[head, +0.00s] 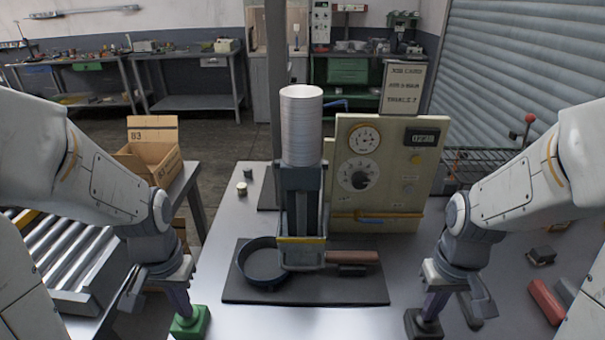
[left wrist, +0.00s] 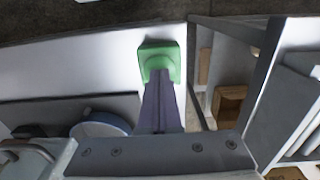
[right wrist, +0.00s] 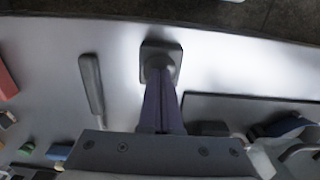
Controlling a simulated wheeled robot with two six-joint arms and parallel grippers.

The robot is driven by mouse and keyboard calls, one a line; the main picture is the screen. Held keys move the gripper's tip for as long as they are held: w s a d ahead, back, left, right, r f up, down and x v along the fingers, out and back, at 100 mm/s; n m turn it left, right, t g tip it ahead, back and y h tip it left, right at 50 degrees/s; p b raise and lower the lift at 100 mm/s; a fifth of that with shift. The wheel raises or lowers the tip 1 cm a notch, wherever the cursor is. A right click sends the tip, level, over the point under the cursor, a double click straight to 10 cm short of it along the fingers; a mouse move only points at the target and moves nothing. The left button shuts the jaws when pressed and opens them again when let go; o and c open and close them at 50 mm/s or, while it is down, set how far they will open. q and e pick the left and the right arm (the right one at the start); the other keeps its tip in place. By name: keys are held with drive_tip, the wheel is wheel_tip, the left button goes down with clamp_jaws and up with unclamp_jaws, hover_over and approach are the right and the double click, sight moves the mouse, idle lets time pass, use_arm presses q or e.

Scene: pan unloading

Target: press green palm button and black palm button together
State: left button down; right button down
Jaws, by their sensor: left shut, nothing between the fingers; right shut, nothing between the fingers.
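The green palm button (head: 190,322) stands at the table's front left; it also shows in the left wrist view (left wrist: 159,58). My left gripper (head: 184,308) is shut and empty, its fingertips on or just over the button's top; I cannot tell if it is pressed down. The black palm button (head: 422,326) stands at the front, right of the mat; it also shows in the right wrist view (right wrist: 161,55). My right gripper (head: 427,312) is shut and empty, its fingertips at the button's top; touching or just above, I cannot tell.
A dark mat (head: 235,290) between the arms bears a pan (head: 262,262) with a brown handle, under a metal column machine (head: 301,200). A beige control panel (head: 385,170) stands behind. A red block (head: 546,302) lies at the right. A roller conveyor (head: 70,255) is at the left.

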use_arm(q)
drive_tip(key=shift+r, duration=0.3)
use_arm(e)
drive_tip(key=shift+r, duration=0.25)
use_arm(q)
drive_tip(key=shift+r, duration=0.2)
use_arm(e)
drive_tip(key=shift+r, duration=0.25)
idle(1.6)
